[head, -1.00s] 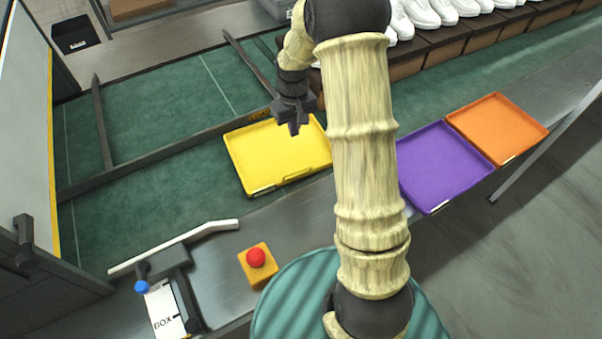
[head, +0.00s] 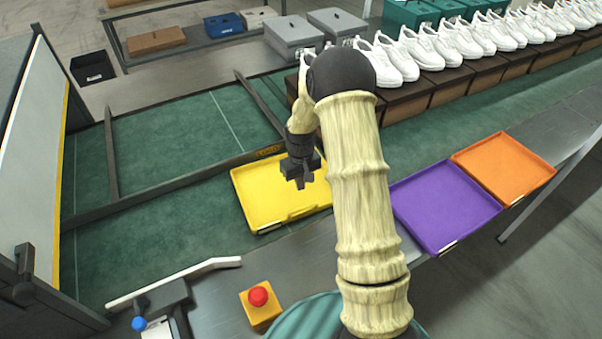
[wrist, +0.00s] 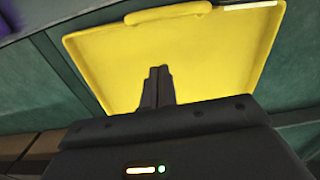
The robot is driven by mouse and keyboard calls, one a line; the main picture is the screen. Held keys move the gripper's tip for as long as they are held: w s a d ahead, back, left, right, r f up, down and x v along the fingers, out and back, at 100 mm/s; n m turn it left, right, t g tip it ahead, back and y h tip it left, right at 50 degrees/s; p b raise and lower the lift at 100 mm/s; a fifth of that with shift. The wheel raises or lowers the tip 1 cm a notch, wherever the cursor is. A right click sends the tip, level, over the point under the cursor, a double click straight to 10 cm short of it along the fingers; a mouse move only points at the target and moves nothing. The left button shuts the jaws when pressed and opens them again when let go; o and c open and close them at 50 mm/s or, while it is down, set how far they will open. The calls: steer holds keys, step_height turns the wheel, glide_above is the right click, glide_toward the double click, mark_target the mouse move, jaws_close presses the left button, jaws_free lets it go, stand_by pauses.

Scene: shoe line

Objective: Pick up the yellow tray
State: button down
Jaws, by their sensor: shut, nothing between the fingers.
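The yellow tray (head: 265,200) lies flat on the green surface, left of my arm in the head view; my arm and gripper hide part of its right side. My gripper (head: 300,181) is over the upper right part of the tray, pointing down. In the wrist view the tray (wrist: 215,60) fills the middle, with a raised handle-like lip (wrist: 168,12) on its edge at the top. The two fingers of my gripper (wrist: 160,72) are together, with nothing between them. They appear to be above the tray; contact cannot be told.
A purple tray (head: 440,205) and an orange tray (head: 503,165) lie to the right. White shoes (head: 425,48) stand on boxes behind. A dark rail (head: 160,185) runs beside the yellow tray. A red button (head: 258,296) on a yellow box and a white bar (head: 175,283) are in front.

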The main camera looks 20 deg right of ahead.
mark_target(301, 202)
step_height(301, 202, down, 3)
steer(key=shift+s+f, duration=0.1)
steer(key=shift+f, duration=0.05)
steer(key=shift+s+d+f+p, duration=0.1)
steer(key=shift+s+d+p, duration=0.1)
steer(key=shift+s, duration=0.45)
steer(key=shift+s+d+r+p, duration=0.1)
steer(key=shift+s+p, duration=0.15)
steer(key=shift+s, duration=0.35)
steer(key=shift+s+d+f+p, duration=0.1)
steer(key=shift+s+p, duration=0.1)
steer(key=shift+s, duration=0.45)
